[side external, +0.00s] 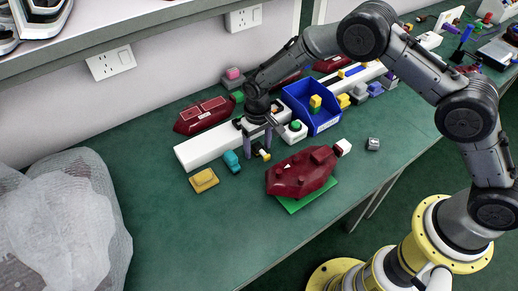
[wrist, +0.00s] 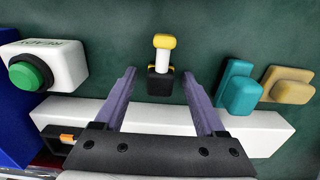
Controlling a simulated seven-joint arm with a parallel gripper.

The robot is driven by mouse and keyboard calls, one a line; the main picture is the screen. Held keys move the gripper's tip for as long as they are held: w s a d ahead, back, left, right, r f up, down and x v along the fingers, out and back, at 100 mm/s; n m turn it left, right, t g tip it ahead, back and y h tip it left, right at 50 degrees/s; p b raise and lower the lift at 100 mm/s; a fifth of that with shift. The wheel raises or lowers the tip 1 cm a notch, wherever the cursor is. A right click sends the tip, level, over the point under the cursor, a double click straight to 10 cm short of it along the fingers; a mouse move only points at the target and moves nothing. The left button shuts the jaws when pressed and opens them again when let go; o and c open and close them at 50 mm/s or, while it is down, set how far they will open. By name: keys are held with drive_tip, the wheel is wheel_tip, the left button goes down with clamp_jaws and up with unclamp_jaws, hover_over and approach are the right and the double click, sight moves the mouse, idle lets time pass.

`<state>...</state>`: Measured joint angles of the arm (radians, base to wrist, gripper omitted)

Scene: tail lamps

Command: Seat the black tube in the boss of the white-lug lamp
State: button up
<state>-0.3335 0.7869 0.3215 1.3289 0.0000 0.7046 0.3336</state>
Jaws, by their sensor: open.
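The white-lug lamp (side external: 300,172) is a dark red housing with raised bosses and a white lug (side external: 343,147) at its right end. It lies on a green mat (side external: 292,204) in the side external view and is outside the wrist view. A small part with a black body (wrist: 160,83), a white stem and a yellow cap lies in front of the white bar; its black body appears to be the black tube. My gripper (wrist: 160,73) is open, with its purple fingertips on either side of this part and gaps showing. In the side external view my gripper (side external: 258,154) is low beside it.
A long white bar (side external: 202,148) runs behind the part. A white box with a green button (wrist: 30,74) stands to one side, a teal block (wrist: 238,88) and a tan block (wrist: 287,86) to the other. A blue bin (side external: 321,122) and another red lamp (side external: 204,115) stand behind.

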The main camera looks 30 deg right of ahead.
sight(258, 145)
clamp_jaws()
idle(0.4)
drive_tip(key=shift+r, duration=0.5)
wheel_tip(258, 145, up, 2)
drive_tip(key=shift+r, duration=0.1)
drive_tip(key=s+d+r, duration=0.1)
drive_tip(key=s+r, duration=0.2)
drive_tip(key=s, duration=0.1)
drive_tip(key=s+d+r, duration=0.2)
drive_tip(key=s+r, duration=0.1)
drive_tip(key=s, duration=0.1)
drive_tip(key=s+d+r, duration=0.1)
drive_tip(key=s+r, duration=0.2)
drive_tip(key=s, duration=0.2)
drive_tip(key=shift+s+d+r, duration=0.1)
drive_tip(key=shift+d+r, duration=0.2)
drive_tip(key=shift+r, duration=0.1)
